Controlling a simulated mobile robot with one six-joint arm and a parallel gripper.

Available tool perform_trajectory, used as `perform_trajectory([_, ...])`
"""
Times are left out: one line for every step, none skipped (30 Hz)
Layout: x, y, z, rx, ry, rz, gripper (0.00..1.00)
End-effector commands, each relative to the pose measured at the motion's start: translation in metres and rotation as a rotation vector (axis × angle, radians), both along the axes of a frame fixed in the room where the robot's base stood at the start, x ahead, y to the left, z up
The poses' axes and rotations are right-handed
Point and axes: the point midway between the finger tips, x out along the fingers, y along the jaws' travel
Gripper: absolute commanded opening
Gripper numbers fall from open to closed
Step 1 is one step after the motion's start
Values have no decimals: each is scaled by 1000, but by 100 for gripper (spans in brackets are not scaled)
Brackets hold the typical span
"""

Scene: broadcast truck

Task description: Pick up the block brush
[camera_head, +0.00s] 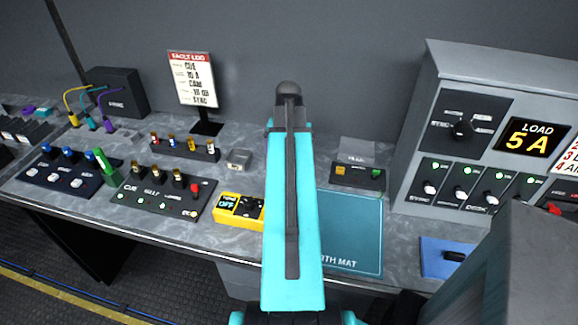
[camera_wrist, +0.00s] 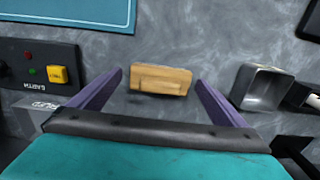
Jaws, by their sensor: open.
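The block brush (camera_wrist: 160,80) shows in the wrist view as a small light-wood block on the grey marbled bench top, with a darker lower edge. It lies crosswise between the two purple fingers of my gripper (camera_wrist: 160,77), with a gap on either side. My gripper is open and empty. I cannot tell how high the fingertips are above the bench. In the head view my teal arm stands in the middle and I see neither the brush nor the fingers.
A dark box with a yellow button (camera_wrist: 57,75) lies left of the brush, and an open grey metal box (camera_wrist: 262,87) right of it. The teal mat (camera_head: 350,235) lies right of my arm. A yellow meter (camera_head: 228,205) sits left. A grey console (camera_head: 425,110) stands right.

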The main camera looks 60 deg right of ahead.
Motion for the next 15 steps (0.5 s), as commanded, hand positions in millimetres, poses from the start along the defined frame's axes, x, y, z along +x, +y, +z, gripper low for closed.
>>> perform_trajectory([0, 0, 0, 0, 0, 0, 96])
perform_trajectory([0, 0, 0, 0, 0, 1, 96])
perform_trajectory([1, 0, 0, 0, 0, 1, 96])
perform_trajectory([1, 0, 0, 0, 0, 1, 96])
perform_trajectory([1, 0, 0, 0, 0, 1, 96])
perform_trajectory([1, 0, 0, 0, 0, 1, 96])
perform_trajectory([1, 0, 0, 0, 0, 1, 96])
perform_trajectory([1, 0, 0, 0, 0, 1, 91])
perform_trajectory([1, 0, 0, 0, 0, 1, 84])
perform_trajectory([1, 0, 0, 0, 0, 1, 79])
perform_trajectory([1, 0, 0, 0, 0, 1, 74])
perform_trajectory([1, 0, 0, 0, 0, 1, 67])
perform_trajectory([1, 0, 0, 0, 0, 1, 62])
perform_trajectory([1, 0, 0, 0, 0, 1, 57])
perform_trajectory([1, 0, 0, 0, 0, 1, 51])
